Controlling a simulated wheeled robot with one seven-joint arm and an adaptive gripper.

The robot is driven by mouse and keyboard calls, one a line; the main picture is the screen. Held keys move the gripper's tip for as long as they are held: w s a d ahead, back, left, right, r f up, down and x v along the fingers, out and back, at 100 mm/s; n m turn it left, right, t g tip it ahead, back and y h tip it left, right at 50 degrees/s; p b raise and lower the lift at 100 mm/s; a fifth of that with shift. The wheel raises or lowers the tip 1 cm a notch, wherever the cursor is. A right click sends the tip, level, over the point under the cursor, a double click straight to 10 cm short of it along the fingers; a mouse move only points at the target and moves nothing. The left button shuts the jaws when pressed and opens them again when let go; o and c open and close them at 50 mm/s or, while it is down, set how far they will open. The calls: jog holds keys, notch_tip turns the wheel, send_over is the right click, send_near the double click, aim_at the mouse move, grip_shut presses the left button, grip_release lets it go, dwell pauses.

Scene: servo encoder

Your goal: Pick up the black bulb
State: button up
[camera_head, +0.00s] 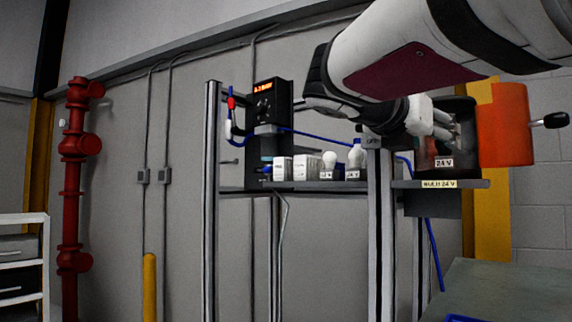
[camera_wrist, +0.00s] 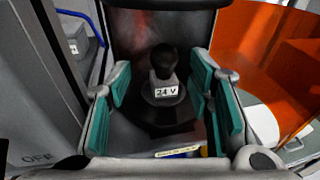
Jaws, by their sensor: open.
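In the wrist view, the black bulb (camera_wrist: 164,58) stands upright in a grey socket (camera_wrist: 165,92) labelled 24 V, on a dark round base inside a dark box. My gripper (camera_wrist: 162,78) is open, its teal-padded fingers on the left and right of the bulb and socket in the picture. Gaps show on both sides, and nothing is held. In the head view, my gripper (camera_head: 442,124) reaches into the open dark box (camera_head: 428,160). The bulb cannot be made out clearly there.
An orange door (camera_head: 503,125) with a black handle (camera_head: 551,120) stands open right of the box. Left of it, a shelf (camera_head: 305,187) holds a white bulb (camera_head: 329,160), a blue-white bottle-like item (camera_head: 356,153) and white boxes. An upright post (camera_head: 380,235) is close to my gripper.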

aim_at(441, 143)
jog(key=b+x, duration=0.1)
jog(key=x, duration=0.4)
jog(key=shift+d+b, duration=0.25)
jog(key=shift+b, duration=0.05)
jog(key=shift+s, duration=0.1)
grip_shut()
